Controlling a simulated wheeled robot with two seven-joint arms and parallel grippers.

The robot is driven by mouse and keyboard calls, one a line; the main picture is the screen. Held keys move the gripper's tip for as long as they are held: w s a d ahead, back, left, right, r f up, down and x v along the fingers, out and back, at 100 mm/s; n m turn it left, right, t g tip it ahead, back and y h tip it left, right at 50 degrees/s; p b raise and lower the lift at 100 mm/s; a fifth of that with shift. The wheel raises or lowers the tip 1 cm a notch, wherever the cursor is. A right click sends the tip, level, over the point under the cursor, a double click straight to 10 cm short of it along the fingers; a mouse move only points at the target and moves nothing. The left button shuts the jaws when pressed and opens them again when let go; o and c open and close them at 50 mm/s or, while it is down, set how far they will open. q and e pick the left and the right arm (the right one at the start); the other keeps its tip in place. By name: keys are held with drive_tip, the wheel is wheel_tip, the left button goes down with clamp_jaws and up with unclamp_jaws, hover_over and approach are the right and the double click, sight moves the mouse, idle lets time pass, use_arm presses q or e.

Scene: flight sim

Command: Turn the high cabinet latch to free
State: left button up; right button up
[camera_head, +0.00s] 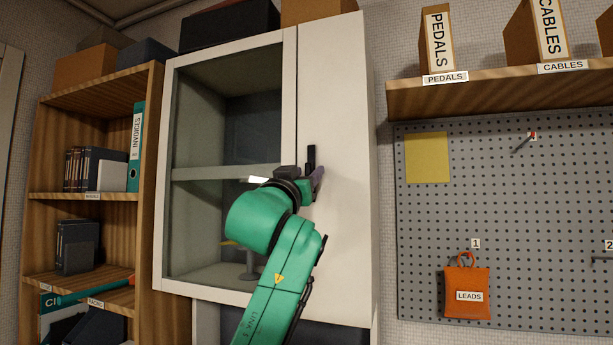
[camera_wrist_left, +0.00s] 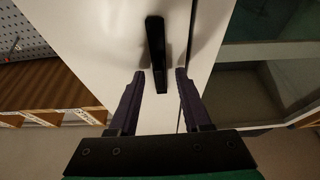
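The latch (camera_head: 311,156) is a short black bar on the white front of the high cabinet (camera_head: 335,80), just right of the glass door. It stands about upright, and its lower part is hidden behind my gripper in the head view. In the left wrist view, the latch (camera_wrist_left: 156,50) runs down between the fingers of my left gripper (camera_wrist_left: 160,75). The fingers are open, one on each side of its end, with gaps showing. In the head view, my left gripper (camera_head: 316,180) is at the latch's lower end. My right gripper is not in view.
A wooden bookcase (camera_head: 150,160) with binders stands left of the cabinet. A pegboard (camera_head: 530,220) with an orange bag (camera_head: 467,292) hangs at the right, below a wooden shelf (camera_head: 500,85) holding boxes. Boxes also sit on top of the cabinet.

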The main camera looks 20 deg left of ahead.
use_arm(q)
drive_tip(key=shift+f, duration=0.1)
drive_tip(key=shift+s+f, duration=0.1)
drive_tip(key=shift+f, duration=0.05)
drive_tip(key=b+v, duration=0.7)
drive_tip(key=v, duration=0.7)
drive_tip(key=shift+s, duration=0.15)
